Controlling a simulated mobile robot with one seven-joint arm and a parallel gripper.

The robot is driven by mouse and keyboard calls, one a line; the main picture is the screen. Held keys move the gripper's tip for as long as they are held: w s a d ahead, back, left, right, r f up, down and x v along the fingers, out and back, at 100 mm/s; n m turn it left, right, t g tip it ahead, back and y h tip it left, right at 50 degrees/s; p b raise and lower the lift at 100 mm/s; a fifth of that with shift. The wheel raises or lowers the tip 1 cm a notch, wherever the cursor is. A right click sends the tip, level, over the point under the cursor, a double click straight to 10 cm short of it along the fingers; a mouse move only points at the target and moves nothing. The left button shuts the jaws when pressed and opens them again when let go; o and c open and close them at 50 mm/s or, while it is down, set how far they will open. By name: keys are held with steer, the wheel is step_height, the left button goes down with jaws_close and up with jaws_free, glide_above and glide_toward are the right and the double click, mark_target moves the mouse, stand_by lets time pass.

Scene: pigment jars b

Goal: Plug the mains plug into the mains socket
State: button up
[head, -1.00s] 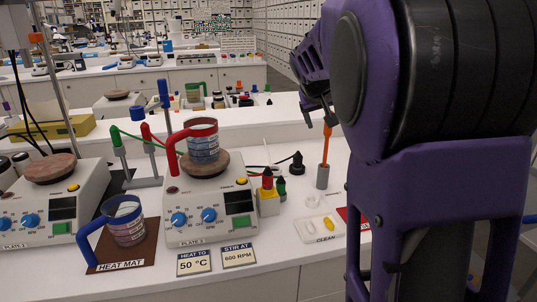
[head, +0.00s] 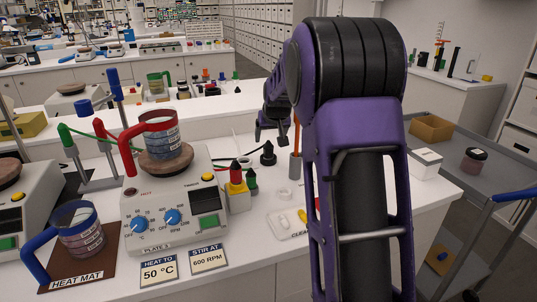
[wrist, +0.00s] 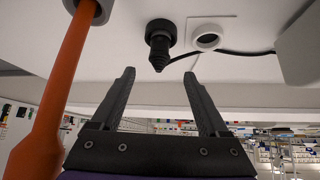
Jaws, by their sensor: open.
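The black mains plug (head: 267,155) stands on the white bench, wide end down, apart from the hot plate. In the wrist view the plug (wrist: 160,42) shows a tapered end towards me, with a black cable running from it to the right. A white square plate with a round dark opening, seemingly the mains socket (wrist: 191,38), lies just right of the plug there. In the head view it is small and unclear. My gripper (wrist: 160,73) is open and empty, its fingers apart on either side of the plug's line, short of it. My gripper (head: 270,137) shows beyond the orange handle.
An orange-handled tool (head: 296,140) stands in a grey holder close beside my gripper. A white ring (head: 285,193) lies nearer the front. A grey cart (head: 460,190) stands right.

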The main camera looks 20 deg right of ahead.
mark_target(268, 148)
steer(key=b+x, duration=0.1)
steer(key=x, duration=0.9)
steer(key=shift+d+r, duration=0.1)
steer(key=shift+d, duration=0.05)
steer(key=shift+w, duration=0.1)
jaws_close()
